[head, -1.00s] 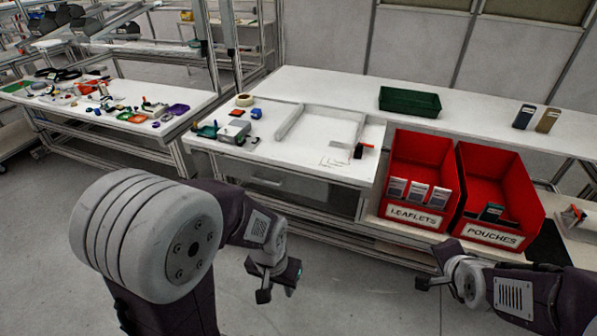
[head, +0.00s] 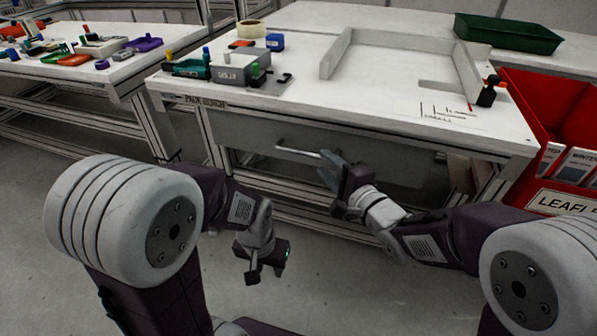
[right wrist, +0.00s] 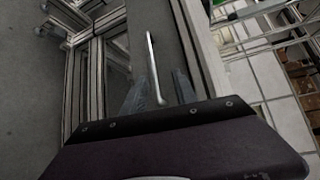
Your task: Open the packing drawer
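The packing drawer (head: 250,140) is a grey front under the white table's near edge and looks closed. Its pale bar handle (head: 298,153) runs along the front; the handle (right wrist: 152,62) also shows in the right wrist view. My right gripper (head: 328,174) is at the handle's right end. In the right wrist view my right gripper (right wrist: 160,92) has its fingers apart, with the handle's near end appearing between them; I cannot tell whether they touch it. My left gripper (head: 266,272) hangs empty over the floor, fingers apart, well short of the drawer.
A red leaflet bin (head: 560,110) stands at the right. Floor in front is clear.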

